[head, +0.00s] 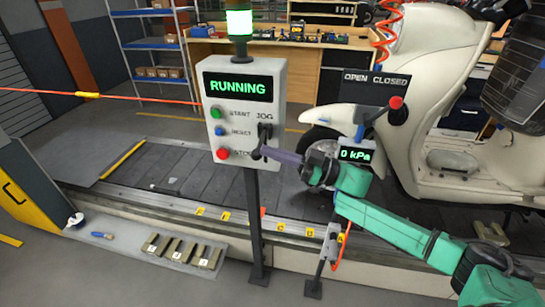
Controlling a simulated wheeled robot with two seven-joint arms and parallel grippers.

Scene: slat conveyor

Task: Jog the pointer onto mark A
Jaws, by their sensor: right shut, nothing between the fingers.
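The grey control box (240,108) stands on a dark post and its display reads RUNNING. A black JOG control (265,132) is on its right side, beside green, blue and red buttons. My right gripper (259,154) is shut and empty, at the lower end of the JOG control; I cannot tell whether they touch. Small yellow marks (225,216) line the conveyor's (175,168) front rail; their letters are too small to read surely. A small orange-red piece (263,212) by the post may be the pointer, partly hidden. My left gripper is out of view.
A cream scooter (435,85) stands at the right. A gauge (356,155) reads 0 kPa below an OPEN CLOSED panel (376,88) with a red-knobbed lever (396,102). Several metal blocks (182,249) lie at the front left. A lit green lamp (239,22) tops the box.

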